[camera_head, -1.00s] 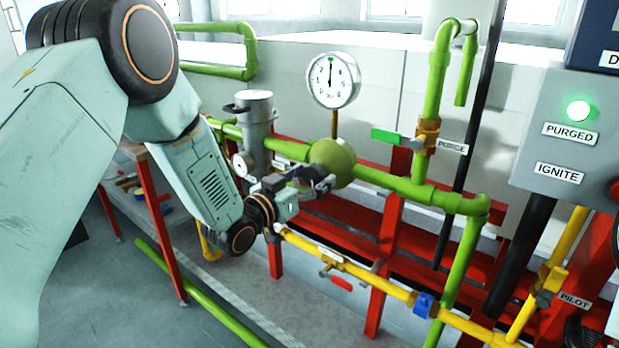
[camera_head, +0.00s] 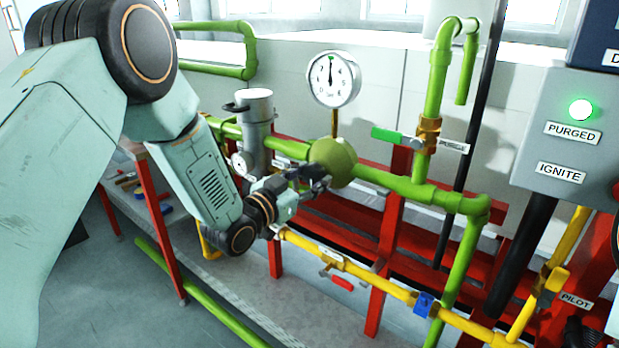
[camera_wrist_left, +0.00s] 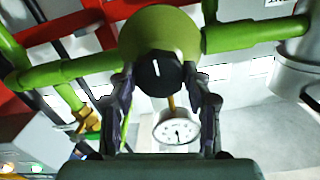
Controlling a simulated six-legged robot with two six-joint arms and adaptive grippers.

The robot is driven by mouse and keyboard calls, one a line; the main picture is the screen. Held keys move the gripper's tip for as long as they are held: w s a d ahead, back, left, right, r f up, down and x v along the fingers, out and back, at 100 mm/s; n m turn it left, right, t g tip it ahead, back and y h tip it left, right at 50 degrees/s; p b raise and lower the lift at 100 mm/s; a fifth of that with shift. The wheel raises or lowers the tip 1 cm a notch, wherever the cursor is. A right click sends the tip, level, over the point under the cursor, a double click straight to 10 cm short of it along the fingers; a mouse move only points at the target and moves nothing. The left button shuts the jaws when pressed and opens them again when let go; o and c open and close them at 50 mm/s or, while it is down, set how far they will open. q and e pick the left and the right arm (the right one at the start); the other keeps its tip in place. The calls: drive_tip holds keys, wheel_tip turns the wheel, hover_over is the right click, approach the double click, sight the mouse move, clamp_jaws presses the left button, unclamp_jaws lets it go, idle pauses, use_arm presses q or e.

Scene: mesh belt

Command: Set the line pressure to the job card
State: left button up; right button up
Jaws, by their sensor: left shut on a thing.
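The round green regulator body (camera_head: 333,158) sits on the green pipe, and its black knob (camera_wrist_left: 159,73) with a white mark shows in the left wrist view. My left gripper (camera_head: 312,178) is shut on this knob, with one finger on each side. The fingers hide most of the knob in the head view. A white round pressure gauge (camera_head: 333,79) stands above the regulator, its needle pointing about straight up, close to a green mark at the top. It also shows upside down in the wrist view (camera_wrist_left: 176,130). No job card can be made out. My right gripper is out of view.
A green-handled valve (camera_head: 400,137) with a small tag is right of the regulator. A yellow pipe (camera_head: 370,277) with a red-handled valve runs below. The grey box (camera_head: 570,130) at right has a lit green lamp over PURGED. A metal canister (camera_head: 256,120) stands left, close to my wrist.

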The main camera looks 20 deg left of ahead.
use_arm(q)
drive_tip(key=shift+r+m, duration=0.15)
drive_tip(key=shift+m, duration=0.75)
drive_tip(key=o, duration=1.1)
drive_tip(key=shift+o, duration=0.2)
drive_tip(key=v, duration=1.2)
